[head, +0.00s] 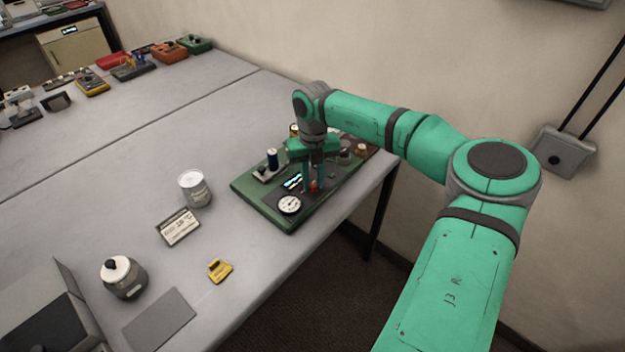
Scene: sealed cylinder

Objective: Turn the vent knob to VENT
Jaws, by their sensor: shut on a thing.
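My gripper (313,186) points down over a green panel board (246,187) near the table's right edge. Its fingers are shut on a small red knob (314,186), mostly hidden between the fingertips. I take this to be the vent knob, but its markings and the way it points cannot be read. A round white gauge (290,204) and a small lit display (292,182) are on the board just left of the fingers. My wrist hides part of the board's back.
Brass-coloured fittings (362,150) stand on the board's far right. The wall is close behind; the table's middle is clear.

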